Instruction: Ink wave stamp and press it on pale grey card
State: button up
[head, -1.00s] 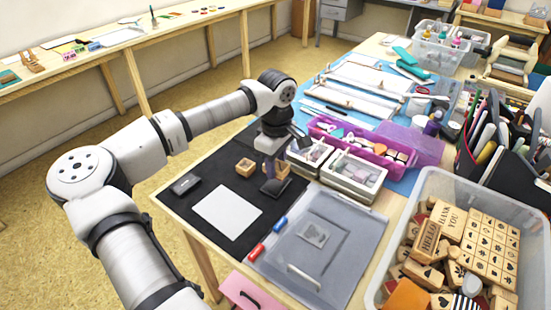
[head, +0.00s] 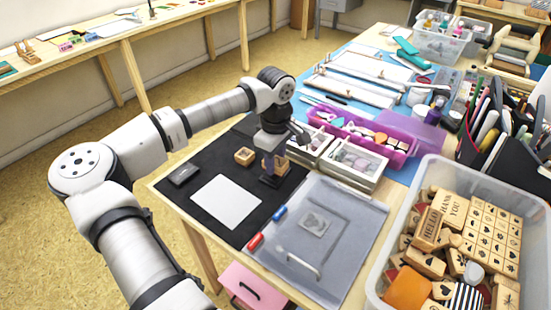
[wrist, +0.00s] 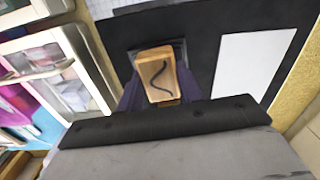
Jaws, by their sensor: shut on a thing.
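The wave stamp (wrist: 156,75) is a pale wooden block with a dark wavy line on its top, seen in the wrist view. My gripper (wrist: 158,97) is shut on it, with a purple finger on each side. In the head view my gripper (head: 272,164) is at the back right of the black mat. A dark inkpad (head: 270,181) shows just below it, and its edge shows behind the stamp in the wrist view (wrist: 181,46). Contact between stamp and pad cannot be told. The pale grey card (head: 226,202) lies flat and blank to the front left.
A small wooden block (head: 245,156) and a dark flat case (head: 185,174) lie on the black mat (head: 212,165). White drawer boxes (head: 350,165) stand close on the right. Red and blue markers (head: 280,214) lie by a grey translucent folder (head: 340,225).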

jog(key=shift+f+b, duration=0.6)
dwell(1.7)
jog(key=shift+r, duration=0.25)
jog(key=shift+r, duration=0.35)
jog(key=shift+p, duration=0.3)
jog(key=shift+r+p, duration=1.55)
jog(key=shift+r, duration=1.3)
